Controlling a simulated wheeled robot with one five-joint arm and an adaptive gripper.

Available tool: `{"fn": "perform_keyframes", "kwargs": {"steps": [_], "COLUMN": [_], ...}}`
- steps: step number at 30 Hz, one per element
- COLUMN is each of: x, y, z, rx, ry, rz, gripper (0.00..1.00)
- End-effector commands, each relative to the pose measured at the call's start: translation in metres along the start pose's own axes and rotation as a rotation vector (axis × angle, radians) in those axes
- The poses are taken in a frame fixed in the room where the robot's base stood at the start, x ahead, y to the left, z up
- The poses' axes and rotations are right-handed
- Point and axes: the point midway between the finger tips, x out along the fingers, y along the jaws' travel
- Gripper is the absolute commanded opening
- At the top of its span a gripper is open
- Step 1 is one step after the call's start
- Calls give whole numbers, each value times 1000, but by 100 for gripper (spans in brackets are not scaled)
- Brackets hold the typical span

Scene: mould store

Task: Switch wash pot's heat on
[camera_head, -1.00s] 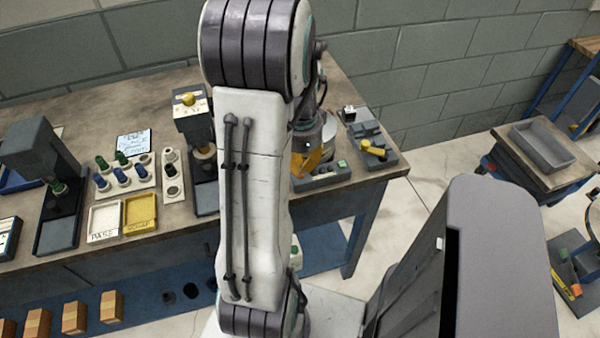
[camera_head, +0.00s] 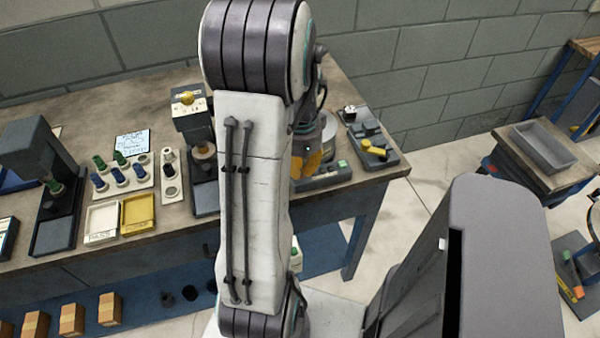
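A round, pale metal pot (camera_head: 329,132), which looks like the wash pot, stands near the right end of the bench, partly hidden behind my arm. In front of it is a low grey control base (camera_head: 325,179) with a small green button or lamp (camera_head: 343,164) at its right end. The left part of this base is hidden by my arm.
Right of the pot is a grey fixture (camera_head: 372,140) with a yellow handle. Left of my arm are a press with a yellow knob (camera_head: 187,98), a rack of coloured stamps (camera_head: 122,175), white and yellow trays, and another dark press (camera_head: 45,180). A grey tray (camera_head: 543,147) stands on the right-hand table.

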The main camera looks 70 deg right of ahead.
Motion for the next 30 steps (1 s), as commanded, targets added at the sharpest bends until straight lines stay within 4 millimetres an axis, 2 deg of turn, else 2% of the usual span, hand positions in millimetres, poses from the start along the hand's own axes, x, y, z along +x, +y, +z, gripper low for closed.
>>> {"fn": "perform_keyframes", "kwargs": {"steps": [18,30], "x": [6,-16], "y": [0,0], "z": [0,0], "rx": [0,0], "ry": [0,0], "rz": [0,-1], "gripper": [0,0]}}
